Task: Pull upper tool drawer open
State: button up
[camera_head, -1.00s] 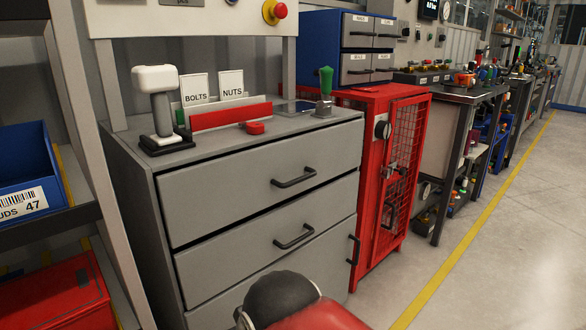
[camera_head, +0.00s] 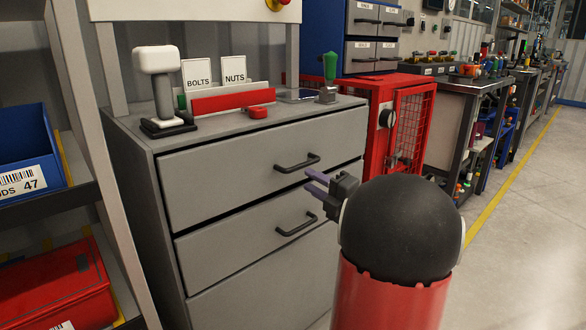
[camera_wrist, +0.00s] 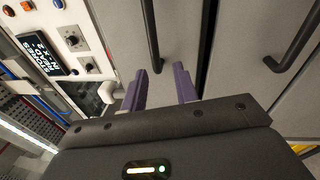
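The grey cabinet's upper tool drawer (camera_head: 220,178) looks shut, with its front in line with the drawer below. Its dark bar handle (camera_head: 297,165) also shows in the wrist view (camera_wrist: 151,38). My gripper (camera_head: 317,183) is just in front of and slightly below the right end of this handle. In the wrist view, the two purple fingers of my gripper (camera_wrist: 162,78) are apart, and the handle appears between them in the picture. Nothing is held. I cannot tell the remaining depth between fingers and handle.
A second drawer handle (camera_head: 297,225) sits below, also in the wrist view (camera_wrist: 292,45). A red mesh cabinet (camera_head: 405,125) stands right. Floor is clear farther right.

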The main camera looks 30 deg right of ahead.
aim_at(304, 165)
jog(key=w, duration=0.2)
jog(key=w+d+r+m, duration=0.1)
jog(key=w, duration=0.1)
jog(key=w+d+m+h, duration=0.1)
jog(key=w, duration=0.2)
jog(key=shift+r+t, duration=0.3)
jog(key=shift+t, duration=0.1)
grip_shut()
